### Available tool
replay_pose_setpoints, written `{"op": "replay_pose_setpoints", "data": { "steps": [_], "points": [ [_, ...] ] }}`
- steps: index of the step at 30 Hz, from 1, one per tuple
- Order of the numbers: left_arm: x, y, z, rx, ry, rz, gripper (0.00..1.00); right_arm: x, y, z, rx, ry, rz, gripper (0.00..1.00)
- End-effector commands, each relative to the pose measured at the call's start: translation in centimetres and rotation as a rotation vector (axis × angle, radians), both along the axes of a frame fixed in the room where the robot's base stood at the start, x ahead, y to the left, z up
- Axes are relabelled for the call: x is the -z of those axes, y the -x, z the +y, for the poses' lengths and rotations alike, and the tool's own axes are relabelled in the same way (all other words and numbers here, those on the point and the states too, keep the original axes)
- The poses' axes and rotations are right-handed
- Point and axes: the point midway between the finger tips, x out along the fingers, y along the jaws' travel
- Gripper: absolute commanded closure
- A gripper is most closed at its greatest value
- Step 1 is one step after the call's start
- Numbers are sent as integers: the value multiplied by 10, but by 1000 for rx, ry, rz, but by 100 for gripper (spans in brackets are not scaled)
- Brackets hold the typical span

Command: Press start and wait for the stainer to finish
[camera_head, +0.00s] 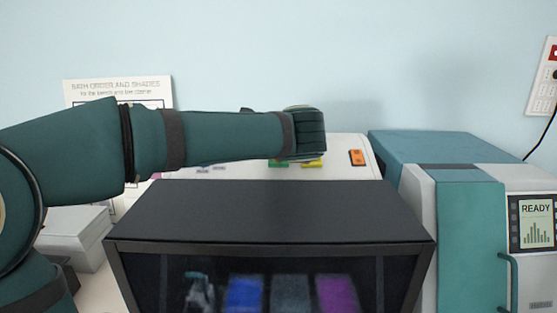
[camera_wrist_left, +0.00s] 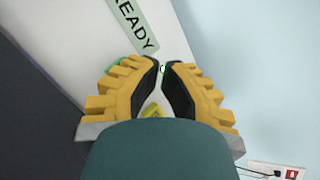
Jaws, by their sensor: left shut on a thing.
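The stainer has a black hood (camera_head: 270,212) with a dark front window, and a pale control panel (camera_head: 345,172) behind it. My left arm reaches across from the left, and my left gripper (camera_head: 306,132) is over this panel. In the left wrist view, the gripper's (camera_wrist_left: 163,78) yellow fingers are drawn together, with a narrow gap, at a green button (camera_wrist_left: 195,71) mostly hidden behind them. A yellow button (camera_wrist_left: 153,110) shows between the fingers. A green display (camera_wrist_left: 135,24) beside them reads READY. Contact with the green button is hidden. My right gripper is not in view.
Blue and purple baths show dimly behind the hood's window. An orange switch (camera_head: 357,158) sits at the panel's right. A teal and white machine (camera_head: 470,220) with its own READY screen stands at right. A poster (camera_head: 118,85) is behind my arm; a grey box (camera_head: 72,236) is at left.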

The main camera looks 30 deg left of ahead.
Motion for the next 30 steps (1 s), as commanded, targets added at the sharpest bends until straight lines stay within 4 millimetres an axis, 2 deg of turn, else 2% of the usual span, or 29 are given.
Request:
{"op": "replay_pose_setpoints", "data": {
  "steps": [30],
  "points": [
    [8,-3,2,0,0,0,100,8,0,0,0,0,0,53]
  ]
}}
